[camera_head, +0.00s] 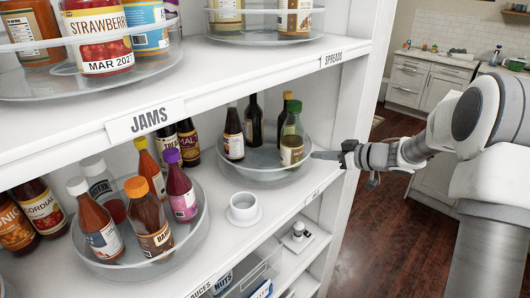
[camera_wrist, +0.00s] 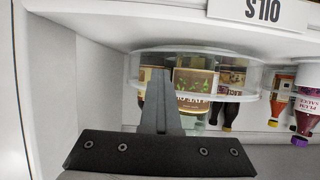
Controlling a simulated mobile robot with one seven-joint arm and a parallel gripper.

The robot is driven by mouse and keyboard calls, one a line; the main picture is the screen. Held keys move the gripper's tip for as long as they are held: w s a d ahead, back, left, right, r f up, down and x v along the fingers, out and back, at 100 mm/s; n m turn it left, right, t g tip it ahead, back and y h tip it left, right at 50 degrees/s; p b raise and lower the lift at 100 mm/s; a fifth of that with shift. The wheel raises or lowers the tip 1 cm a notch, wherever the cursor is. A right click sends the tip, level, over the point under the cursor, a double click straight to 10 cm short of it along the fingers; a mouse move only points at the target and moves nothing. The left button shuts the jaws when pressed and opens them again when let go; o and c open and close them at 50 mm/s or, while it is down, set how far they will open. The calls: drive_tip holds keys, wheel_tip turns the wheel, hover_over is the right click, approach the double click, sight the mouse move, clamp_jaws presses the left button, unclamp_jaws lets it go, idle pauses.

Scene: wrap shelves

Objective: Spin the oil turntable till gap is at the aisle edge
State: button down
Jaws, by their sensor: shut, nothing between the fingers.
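The oil turntable (camera_head: 262,172) is a clear round tray with a raised rim at the right end of the middle shelf. A dark bottle (camera_head: 234,136) stands at its left, another dark bottle (camera_head: 254,122) at the back, and a green bottle with a cream label (camera_head: 291,148) at the right, with a further bottle behind it. A bare stretch of tray faces the front left. My gripper (camera_head: 318,155) is shut and empty, its tip at the tray's right rim; I cannot tell whether it touches. In the upside-down wrist view, the shut fingers (camera_wrist: 158,95) overlap the tray and a labelled bottle (camera_wrist: 196,85).
A sauce turntable (camera_head: 140,262) holds several bottles further left. The upper shelf (camera_head: 240,62) runs above, and a white side panel (camera_head: 352,130) stands close to my gripper. The aisle floor (camera_head: 385,225) is clear.

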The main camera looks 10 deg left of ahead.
drive_tip(key=shift+a, duration=0.15)
drive_tip(key=shift+d+r+p, duration=0.15)
drive_tip(key=shift+d+p, duration=0.85)
drive_tip(key=shift+d, duration=0.3)
drive_tip(key=shift+s+d, duration=0.1)
drive_tip(key=shift+d, duration=0.4)
drive_tip(key=shift+d, duration=0.1)
drive_tip(key=b+v, duration=0.2)
drive_tip(key=v, duration=1.5)
drive_tip(key=shift+s, duration=0.15)
